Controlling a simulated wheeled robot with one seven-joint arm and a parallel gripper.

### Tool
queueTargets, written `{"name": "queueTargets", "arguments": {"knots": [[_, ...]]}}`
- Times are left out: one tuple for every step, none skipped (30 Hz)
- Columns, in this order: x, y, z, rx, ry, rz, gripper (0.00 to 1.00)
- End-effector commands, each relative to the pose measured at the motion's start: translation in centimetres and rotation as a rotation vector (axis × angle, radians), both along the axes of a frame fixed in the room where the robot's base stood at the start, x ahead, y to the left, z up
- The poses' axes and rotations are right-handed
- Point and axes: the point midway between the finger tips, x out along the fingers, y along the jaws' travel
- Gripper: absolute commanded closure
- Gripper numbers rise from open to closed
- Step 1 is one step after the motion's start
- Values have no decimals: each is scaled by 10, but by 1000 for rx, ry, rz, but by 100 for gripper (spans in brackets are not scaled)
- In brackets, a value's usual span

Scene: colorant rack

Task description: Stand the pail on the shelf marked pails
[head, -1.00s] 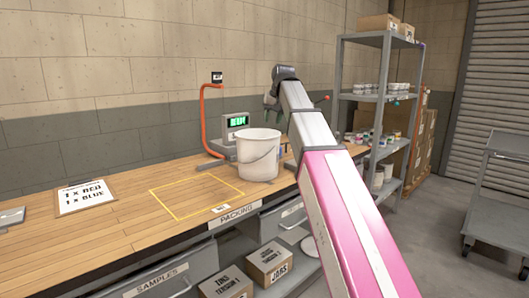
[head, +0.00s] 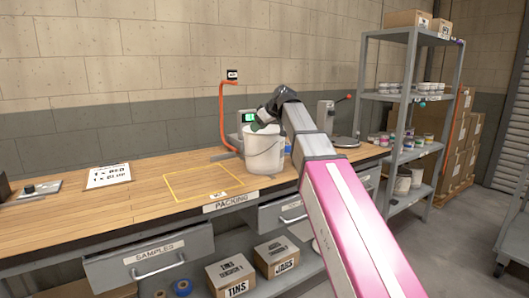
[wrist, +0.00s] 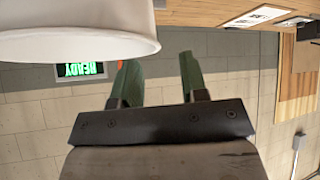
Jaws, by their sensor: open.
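The white pail (head: 264,155) stands upright on the wooden bench, beside the yellow-outlined square. It also shows at the upper left of the wrist view (wrist: 75,30). My gripper (head: 259,125) is near the pail's rim in the head view. In the wrist view its two green fingers (wrist: 158,72) are apart with nothing between them, and the pail lies off to one side. The grey shelf rack (head: 366,100) stands at the right.
A scale with a green READY display (wrist: 80,71) is behind the pail. A printed card (head: 109,176) lies on the bench at left. A grey cart (head: 515,235) stands far right.

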Motion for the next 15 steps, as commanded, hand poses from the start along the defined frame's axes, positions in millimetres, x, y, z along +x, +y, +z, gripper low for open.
{"name": "queueTargets", "arguments": {"knots": [[3, 3, -4, 0, 1, 1, 60], [3, 4, -5, 0, 1, -1, 60], [4, 5, -6, 0, 1, -1, 60], [5, 5, -7, 0, 1, -1, 60], [6, 6, -8, 0, 1, -1, 60], [7, 7, -10, 0, 1, -1, 60], [9, 9, -12, -1, 2, -1, 60], [11, 10, -14, -1, 2, -2, 60], [14, 13, -17, 0, 2, -1, 60], [16, 15, -20, 0, 2, 0, 60], [19, 18, -23, -1, 2, 0, 60], [22, 21, -27, -1, 3, 1, 60], [24, 23, -30, -1, 3, 1, 60], [25, 26, -33, -1, 3, 1, 60], [27, 29, -37, 0, 2, 0, 60]]}}
